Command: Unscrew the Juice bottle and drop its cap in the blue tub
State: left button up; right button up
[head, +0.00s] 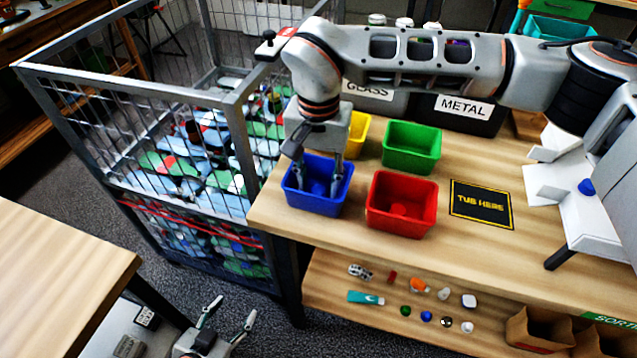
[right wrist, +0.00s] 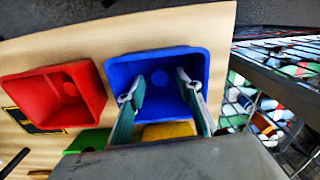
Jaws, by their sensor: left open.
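The blue tub (head: 318,205) stands near the table's left edge and shows large in the right wrist view (right wrist: 117,72). My right gripper (head: 319,187) points down at it, with its fingertips at the tub's opening. In the right wrist view the right gripper's two fingers (right wrist: 155,90) are spread apart with nothing between them. I see no loose cap on the visible tub floor. My left gripper (head: 233,308) is low at the bottom left, open and empty, away from the table. I cannot pick out a bottle labelled Juice.
Red (head: 402,224), green (head: 411,160) and yellow (head: 357,135) tubs stand close by. A wire cage (head: 245,150) of litter stands left. A "TUB HERE" mat (head: 481,205) is empty. A white fixture (head: 560,200) with a blue knob-like piece is right. Small items lie on the lower shelf (head: 330,300).

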aim_at(318, 191)
notch_tip(318, 191, up, 11)
jog(key=shift+r+p, duration=0.15)
jog(key=shift+p, duration=0.15)
